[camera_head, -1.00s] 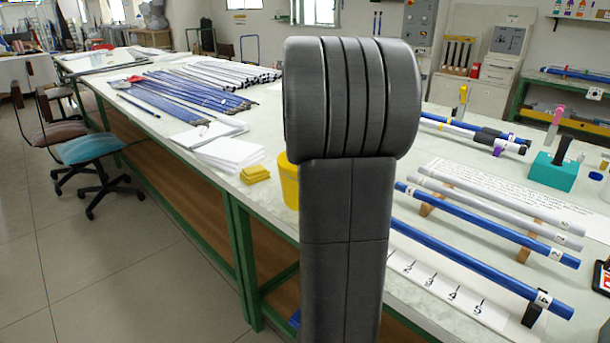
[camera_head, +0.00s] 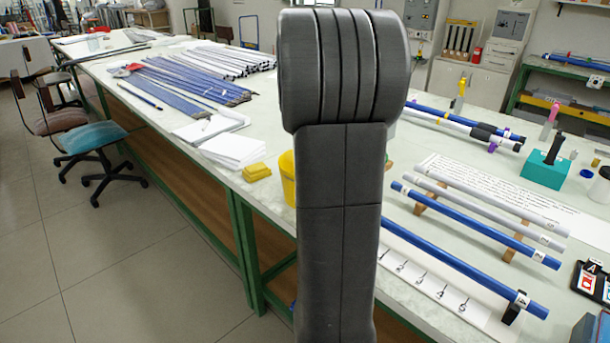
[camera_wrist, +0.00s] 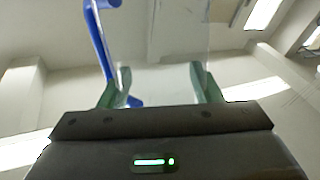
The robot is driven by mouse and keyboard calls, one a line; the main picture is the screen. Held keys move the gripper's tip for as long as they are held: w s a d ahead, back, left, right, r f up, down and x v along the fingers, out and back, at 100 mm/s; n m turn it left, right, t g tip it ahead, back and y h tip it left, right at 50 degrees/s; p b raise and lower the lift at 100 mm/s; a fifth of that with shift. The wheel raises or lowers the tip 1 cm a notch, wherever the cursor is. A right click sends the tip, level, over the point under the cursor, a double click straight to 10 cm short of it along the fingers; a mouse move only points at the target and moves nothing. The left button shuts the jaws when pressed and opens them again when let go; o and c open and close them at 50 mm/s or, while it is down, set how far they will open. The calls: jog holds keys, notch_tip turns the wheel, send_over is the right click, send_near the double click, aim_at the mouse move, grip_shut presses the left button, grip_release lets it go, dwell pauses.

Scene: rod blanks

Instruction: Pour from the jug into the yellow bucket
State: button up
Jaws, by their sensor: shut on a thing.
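The yellow bucket (camera_head: 287,180) stands on the long table, and my arm hides most of it in the head view. The jug (camera_wrist: 165,45) shows in the wrist view as a clear body with a blue handle (camera_wrist: 97,35) at its left. My gripper (camera_wrist: 162,88) has its green fingers shut on the jug, one at each side. The wrist view looks up at walls and bright ceiling lights. The jug's contents and its exact tilt cannot be told. In the head view the jug and gripper are hidden behind my arm.
On the table (camera_head: 270,222), blue and white rods (camera_head: 480,235) lie on supports at the right, near a teal block (camera_head: 546,170). Yellow sponges (camera_head: 257,172) and white paper (camera_head: 232,153) lie left of the bucket. A blue chair (camera_head: 92,140) stands on the open floor at left.

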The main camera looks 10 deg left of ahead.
jog(key=shift+f, duration=0.1)
notch_tip(320, 180, up, 5)
jog(key=p, duration=0.5)
dwell(0.5)
